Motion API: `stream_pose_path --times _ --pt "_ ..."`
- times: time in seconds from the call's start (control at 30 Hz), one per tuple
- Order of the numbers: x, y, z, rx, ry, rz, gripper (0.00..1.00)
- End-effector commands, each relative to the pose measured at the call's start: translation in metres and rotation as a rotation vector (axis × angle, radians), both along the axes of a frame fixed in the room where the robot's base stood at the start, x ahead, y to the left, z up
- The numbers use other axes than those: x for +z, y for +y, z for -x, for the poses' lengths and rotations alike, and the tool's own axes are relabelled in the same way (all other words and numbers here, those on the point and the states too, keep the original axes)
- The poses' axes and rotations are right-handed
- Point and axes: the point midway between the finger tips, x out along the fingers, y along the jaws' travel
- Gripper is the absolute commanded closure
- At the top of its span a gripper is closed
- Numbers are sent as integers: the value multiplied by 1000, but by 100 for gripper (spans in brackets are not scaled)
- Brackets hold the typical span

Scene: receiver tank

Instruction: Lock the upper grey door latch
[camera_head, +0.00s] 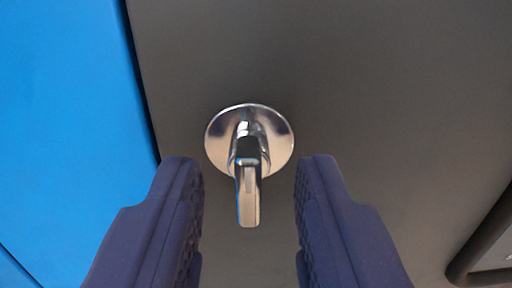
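A chrome latch (248,190) with a round base plate (278,135) sits on the grey door (370,80). Its lever points down in the picture, towards the space between my fingers. My gripper (248,180) is open, with one dark blue finger to the left of the latch and one to the right. The lever's lower end lies between the fingertips in the picture, with a gap on each side. No contact shows. Whether this is the upper of several latches cannot be seen, as only one is in view.
A bright blue panel (65,110) lies to the left of the grey door, with a dark slanted seam between them. A dark rounded frame or handle (485,245) shows at the lower right edge. The grey surface around the latch is clear.

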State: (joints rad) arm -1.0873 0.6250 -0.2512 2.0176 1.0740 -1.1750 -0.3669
Motion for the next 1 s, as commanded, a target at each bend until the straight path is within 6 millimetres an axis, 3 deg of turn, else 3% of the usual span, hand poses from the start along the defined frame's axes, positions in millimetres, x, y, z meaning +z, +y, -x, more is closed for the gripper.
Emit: stream_pose_path --times 0.3,0.43,0.47,1.0 --pt "1 0 -5 1 0 0 67" --pt "1 0 -5 1 0 -1 97" --pt "1 0 -4 1 0 -1 100" --pt "-2 -1 -5 1 -10 -114 100"
